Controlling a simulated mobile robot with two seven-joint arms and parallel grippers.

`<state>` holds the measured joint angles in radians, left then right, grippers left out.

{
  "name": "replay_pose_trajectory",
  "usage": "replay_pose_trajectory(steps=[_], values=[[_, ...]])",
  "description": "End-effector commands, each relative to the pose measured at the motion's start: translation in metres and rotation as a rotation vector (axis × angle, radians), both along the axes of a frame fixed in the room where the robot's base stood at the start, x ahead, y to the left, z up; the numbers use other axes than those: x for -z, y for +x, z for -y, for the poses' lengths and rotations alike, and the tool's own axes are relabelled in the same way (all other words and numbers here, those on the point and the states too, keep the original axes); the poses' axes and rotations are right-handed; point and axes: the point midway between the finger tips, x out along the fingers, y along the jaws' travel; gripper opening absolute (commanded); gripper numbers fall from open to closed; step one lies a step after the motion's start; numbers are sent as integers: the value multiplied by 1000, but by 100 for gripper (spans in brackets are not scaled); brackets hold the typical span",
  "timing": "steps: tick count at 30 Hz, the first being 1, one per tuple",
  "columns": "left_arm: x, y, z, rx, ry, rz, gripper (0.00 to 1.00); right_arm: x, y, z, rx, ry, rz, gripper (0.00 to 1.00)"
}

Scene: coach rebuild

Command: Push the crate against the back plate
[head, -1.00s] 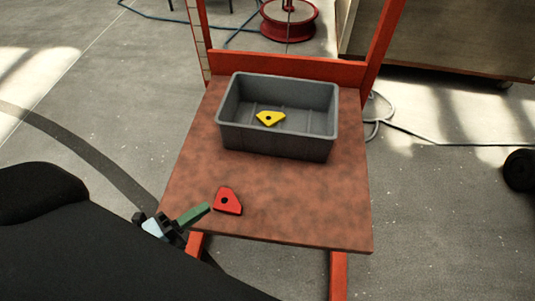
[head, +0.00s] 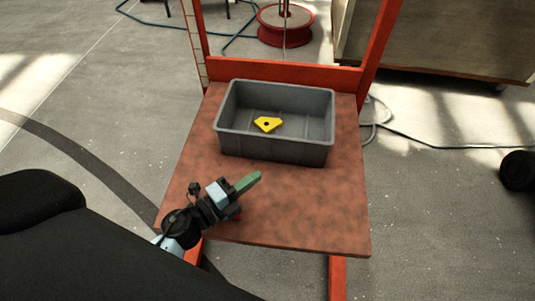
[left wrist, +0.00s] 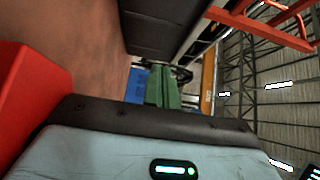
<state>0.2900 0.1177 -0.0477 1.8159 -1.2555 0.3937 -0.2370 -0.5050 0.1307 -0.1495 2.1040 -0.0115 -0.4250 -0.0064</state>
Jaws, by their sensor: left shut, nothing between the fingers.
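The grey crate (head: 275,146) stands on the reddish-brown table, in front of the orange-red back plate (head: 285,73). Its far rim overlaps the plate's lower part in the head view, so any gap behind it is hidden. My left gripper (head: 257,176) is over the table on the near side of the crate, shut and empty, its green fingers pointing toward the crate's front wall and apart from it. In the left wrist view the green fingers (left wrist: 163,88) are together, and the dark crate wall (left wrist: 158,25) is beyond. My right gripper is not in view.
A red block (head: 237,216) is mostly hidden behind my left gripper; a large red surface (left wrist: 30,100) shows in the left wrist view. The table (head: 310,215) is clear at the front right. Orange-red posts flank the back plate.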

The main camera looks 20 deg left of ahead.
Motion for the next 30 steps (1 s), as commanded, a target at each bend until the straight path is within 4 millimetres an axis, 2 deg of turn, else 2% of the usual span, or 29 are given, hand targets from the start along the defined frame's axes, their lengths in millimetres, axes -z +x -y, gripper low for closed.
replay_pose_trajectory(steps=[8,15,21,30], values=[[-1,47,23,0,-2,2,0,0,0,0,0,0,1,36],[1,75,12,-1,1,0,0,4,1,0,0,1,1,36],[0,82,9,0,-1,0,0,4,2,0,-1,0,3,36],[0,83,9,0,0,0,0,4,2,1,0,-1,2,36]])
